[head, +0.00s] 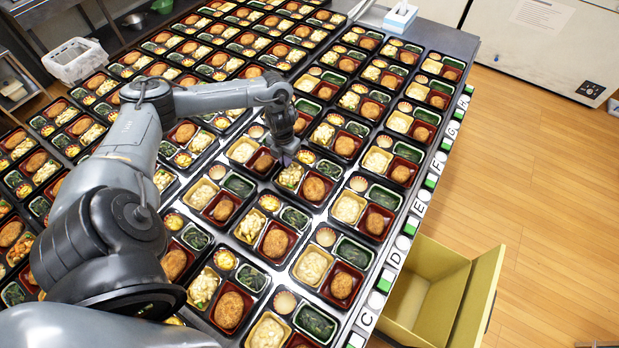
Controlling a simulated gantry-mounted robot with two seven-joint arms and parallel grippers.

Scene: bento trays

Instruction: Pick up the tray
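Many black bento trays stand in close rows on the table, with yellow and red compartments, dark greens, a small round side dish and a brown fried patty. My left gripper (285,152) reaches over the middle rows and points down. It is at the upper edge of one tray (316,204) with mixed vegetables and a brown patty. The gripper is small and dark here, so I cannot tell whether its fingers are open or touch that tray. It partly covers the tray behind it. My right gripper is not in view.
The table's right edge carries white and green lettered markers (420,207). An open yellow box (468,300) stands beside it on the wooden floor. A tissue box (400,17) is at the far edge and a white basket (76,62) at upper left. Neighbouring trays leave little room.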

